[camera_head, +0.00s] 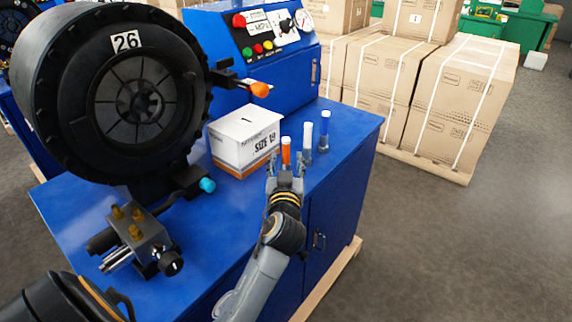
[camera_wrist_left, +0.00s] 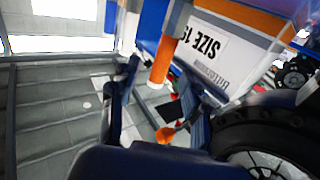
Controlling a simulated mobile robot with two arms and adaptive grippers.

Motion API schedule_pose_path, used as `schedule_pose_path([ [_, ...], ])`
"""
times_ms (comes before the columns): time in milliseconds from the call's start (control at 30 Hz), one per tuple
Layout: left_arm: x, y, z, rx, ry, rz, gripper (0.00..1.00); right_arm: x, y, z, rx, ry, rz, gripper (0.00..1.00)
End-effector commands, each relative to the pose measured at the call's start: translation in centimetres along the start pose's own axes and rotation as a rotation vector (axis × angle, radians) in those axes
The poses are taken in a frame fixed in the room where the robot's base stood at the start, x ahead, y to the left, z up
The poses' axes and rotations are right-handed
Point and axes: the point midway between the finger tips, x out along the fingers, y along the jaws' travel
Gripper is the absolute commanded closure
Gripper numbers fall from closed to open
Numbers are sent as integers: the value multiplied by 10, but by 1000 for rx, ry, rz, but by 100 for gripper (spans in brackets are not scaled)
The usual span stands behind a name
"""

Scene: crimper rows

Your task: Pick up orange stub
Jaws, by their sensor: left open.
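The orange stub (camera_head: 286,154) stands upright with a white top on the blue bench, in front of the white box. My left gripper (camera_head: 285,180) is at the stub in the head view, with its fingers pointing at it. In the left wrist view, the orange stub (camera_wrist_left: 168,50) shows between the open fingers of the left gripper (camera_wrist_left: 158,92), its white end toward the camera. I cannot tell whether a finger touches it. My right gripper is not in view.
A white-topped stub (camera_head: 307,142) and a blue stub (camera_head: 324,130) stand close to the right. The box marked SIZE 19 (camera_head: 244,138) is just behind left. The big black crimper head (camera_head: 130,90) fills the left. The bench (camera_head: 350,118) is clear at right.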

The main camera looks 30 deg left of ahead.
Motion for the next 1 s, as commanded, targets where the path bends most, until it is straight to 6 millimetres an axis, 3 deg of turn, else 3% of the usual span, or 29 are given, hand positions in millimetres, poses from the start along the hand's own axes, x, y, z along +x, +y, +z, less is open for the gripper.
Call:
schedule_pose_path([
  [300, 44, -2, -1, 2, 2, 0, 53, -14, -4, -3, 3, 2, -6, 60],
  [567, 48, -2, 1, 0, 1, 0, 53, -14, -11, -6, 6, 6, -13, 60],
  [600, 48, -2, 1, 0, 0, 0, 55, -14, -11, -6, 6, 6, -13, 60],
  [833, 48, -2, 1, 1, 0, 0, 100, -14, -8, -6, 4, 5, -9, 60],
  [1000, 48, -2, 1, 1, 0, 0, 100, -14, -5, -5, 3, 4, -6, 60],
])
